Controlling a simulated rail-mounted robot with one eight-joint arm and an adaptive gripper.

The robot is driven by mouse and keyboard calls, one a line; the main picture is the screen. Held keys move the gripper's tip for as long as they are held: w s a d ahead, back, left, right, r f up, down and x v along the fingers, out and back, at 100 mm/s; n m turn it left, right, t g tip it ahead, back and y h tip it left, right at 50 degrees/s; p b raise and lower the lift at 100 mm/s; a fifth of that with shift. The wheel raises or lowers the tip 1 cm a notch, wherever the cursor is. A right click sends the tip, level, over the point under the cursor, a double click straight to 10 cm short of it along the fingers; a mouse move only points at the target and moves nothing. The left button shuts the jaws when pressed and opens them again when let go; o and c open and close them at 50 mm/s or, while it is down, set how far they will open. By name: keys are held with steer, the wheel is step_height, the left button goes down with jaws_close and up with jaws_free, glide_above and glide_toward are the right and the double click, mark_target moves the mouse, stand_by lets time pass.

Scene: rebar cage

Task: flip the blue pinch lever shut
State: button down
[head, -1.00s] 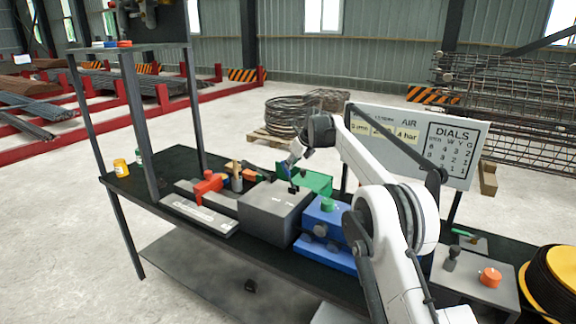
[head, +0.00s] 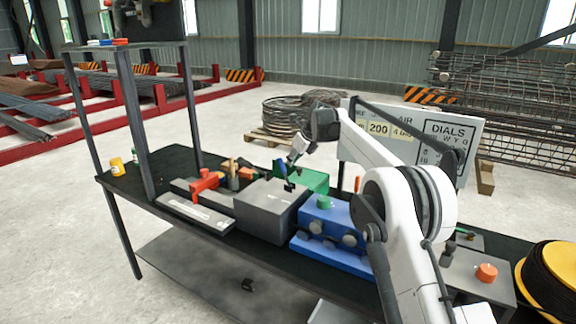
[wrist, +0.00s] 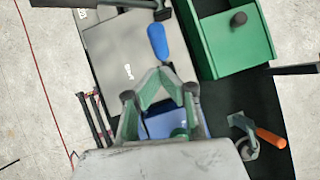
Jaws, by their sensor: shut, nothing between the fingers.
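The blue pinch lever (head: 282,169) stands up at a tilt from a dark mount on top of the grey box (head: 262,208). In the wrist view the lever's blue handle (wrist: 158,42) lies just beyond my gripper's tips, with the dark mount at the top edge. My gripper (wrist: 160,74) is shut and empty, its fingertips meeting over the grey box. A gap shows between the tips and the handle in the picture; I cannot tell their difference in height. In the head view my gripper (head: 291,166) is small and close beside the lever.
A green box (head: 306,180) stands right behind the grey box. A blue block with knobs (head: 330,240) is to its right, and a red valve (head: 204,182) to its left. A shelf frame (head: 133,120) rises at the bench's left end.

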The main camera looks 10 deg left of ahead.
steer(key=a+r+v, duration=0.1)
steer(key=v, duration=0.9)
steer(key=shift+w+b, duration=0.25)
steer(key=shift+b, duration=0.2)
steer(key=shift+a, duration=0.15)
steer(key=s+d+r+n+t+h+b, duration=0.1)
steer(key=s+d+r+n, duration=0.25)
steer(key=s+d, duration=0.25)
steer(key=s+d+r+n+b, duration=0.1)
steer(key=s+d+r+n, duration=0.25)
steer(key=s+d, duration=0.25)
steer(key=s+d+n+t+h+b, duration=0.1)
steer(key=s+d+n, duration=0.2)
steer(key=s+d, duration=0.3)
steer(key=s+d+n+h, duration=0.1)
steer(key=s+d+n, duration=0.15)
steer(key=s, duration=0.55)
steer(key=s+d+f+n+b, duration=0.1)
steer(key=s+d+f+n, duration=0.3)
steer(key=s, duration=0.6)
steer(key=s+d+f+n+t+h+b, duration=0.1)
steer(key=s+d+f+n, duration=0.2)
steer(key=s+f, duration=0.6)
steer(key=s+d+f+n+h, duration=0.1)
steer(key=s+d+f+n, duration=0.3)
steer(key=s, duration=0.8)
step_height(320, 180, down, 3)
steer(key=shift+s+d+f+n+b, duration=0.2)
steer(key=shift+s+d+n+b, duration=0.2)
steer(key=shift+d, duration=0.55)
